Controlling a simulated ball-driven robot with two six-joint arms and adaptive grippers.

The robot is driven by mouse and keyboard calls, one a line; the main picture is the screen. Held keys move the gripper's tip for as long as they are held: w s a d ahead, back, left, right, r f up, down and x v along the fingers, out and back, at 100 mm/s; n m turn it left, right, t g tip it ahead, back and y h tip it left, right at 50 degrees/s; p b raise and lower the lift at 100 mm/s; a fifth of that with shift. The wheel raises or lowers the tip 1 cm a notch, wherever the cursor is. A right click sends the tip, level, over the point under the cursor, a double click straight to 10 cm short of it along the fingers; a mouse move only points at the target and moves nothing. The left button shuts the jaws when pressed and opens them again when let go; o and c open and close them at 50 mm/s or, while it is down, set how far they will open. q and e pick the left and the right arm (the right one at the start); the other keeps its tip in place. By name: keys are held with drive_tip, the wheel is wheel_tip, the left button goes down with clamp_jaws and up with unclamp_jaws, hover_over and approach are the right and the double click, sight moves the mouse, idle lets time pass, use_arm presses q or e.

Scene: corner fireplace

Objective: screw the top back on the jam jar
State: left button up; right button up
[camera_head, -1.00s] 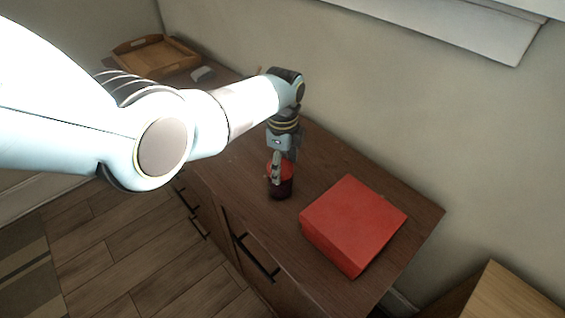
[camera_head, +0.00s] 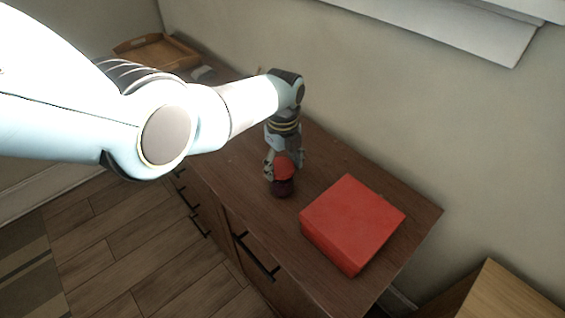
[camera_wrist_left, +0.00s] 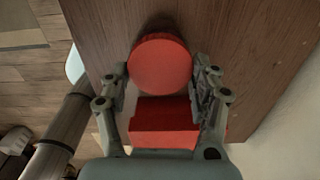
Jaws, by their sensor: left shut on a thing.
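The jam jar (camera_head: 283,188), dark red, stands upright on the brown cabinet near its front edge. Its red round top (camera_head: 285,166) is on the jar's mouth or just over it; I cannot tell how far it is threaded. My left gripper (camera_head: 285,164) points down from above and is shut on the top, one finger at either side. In the left wrist view the top (camera_wrist_left: 160,64) shows as a flat red disc between the fingers (camera_wrist_left: 160,78) and hides the jar below. My right gripper is in neither view.
A red box (camera_head: 352,222) lies on the cabinet (camera_head: 333,157) to the right of the jar. A wooden tray (camera_head: 155,52) and a small grey thing (camera_head: 203,73) are at the far left end. The wall runs behind the cabinet.

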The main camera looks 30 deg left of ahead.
use_arm(q)
drive_tip(key=shift+s, duration=0.1)
drive_tip(key=m, duration=0.3)
drive_tip(key=o, duration=0.9)
drive_tip(key=shift+c, duration=0.2)
drive_tip(key=shift+o, duration=1)
drive_tip(key=shift+r, duration=0.1)
